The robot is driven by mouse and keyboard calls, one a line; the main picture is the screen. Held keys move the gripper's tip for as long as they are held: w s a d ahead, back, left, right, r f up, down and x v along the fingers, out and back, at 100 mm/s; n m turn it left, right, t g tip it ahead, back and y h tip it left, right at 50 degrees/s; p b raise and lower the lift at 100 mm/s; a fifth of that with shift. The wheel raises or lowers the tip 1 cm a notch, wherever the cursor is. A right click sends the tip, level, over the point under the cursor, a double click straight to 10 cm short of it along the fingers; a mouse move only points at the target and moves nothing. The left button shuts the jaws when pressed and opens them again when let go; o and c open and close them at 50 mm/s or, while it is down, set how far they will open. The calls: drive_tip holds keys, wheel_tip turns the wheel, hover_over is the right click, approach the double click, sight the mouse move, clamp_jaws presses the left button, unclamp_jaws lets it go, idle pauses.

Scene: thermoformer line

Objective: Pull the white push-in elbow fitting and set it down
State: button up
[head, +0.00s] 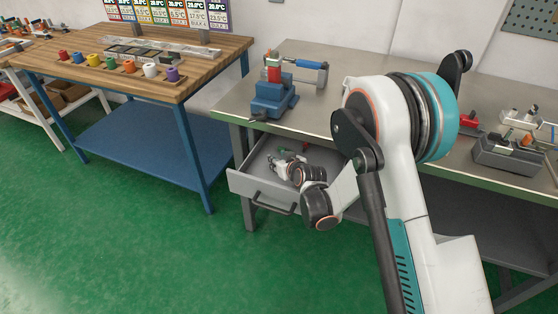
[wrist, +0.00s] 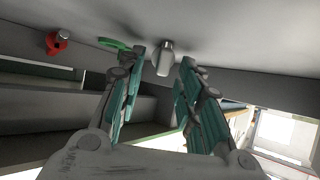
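A small pale grey-white piece (wrist: 165,58) lies on the light drawer floor in the wrist view. It may be the white elbow fitting, but its bend is not clear. My gripper (wrist: 163,72) is open, with its two teal-padded fingers apart on either side of this piece in the picture. No contact shows, and the remaining distance is hard to tell. In the head view my gripper (head: 283,158) is down inside the open drawer (head: 244,184), and the white fitting cannot be made out there.
The drawer walls are close around my gripper. The grey workbench (head: 330,110) above carries a blue vise (head: 272,98).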

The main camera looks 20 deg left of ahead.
drive_tip(key=shift+v, duration=3.95)
drive_tip(key=shift+w+d+r, duration=0.1)
drive_tip(key=shift+d+r, duration=0.25)
drive_tip(key=shift+r, duration=0.05)
drive_tip(key=s+d+r+m+h, duration=0.2)
drive_tip(key=s+d+r, duration=0.2)
drive_tip(key=d+r, duration=0.55)
drive_tip(key=s+d+r+m+h, duration=0.2)
drive_tip(key=s+d+r, duration=0.1)
drive_tip(key=d+r, duration=0.7)
drive_tip(key=s+d+r+m+g+h, duration=0.1)
drive_tip(key=s+d+m+g+h, duration=0.1)
drive_tip(key=s+d, duration=1.6)
drive_tip(key=s+m+h, duration=0.1)
drive_tip(key=s+m, duration=0.1)
drive_tip(key=s, duration=0.1)
drive_tip(key=shift+s+r+h, duration=0.2)
drive_tip(key=shift+r+h, duration=0.2)
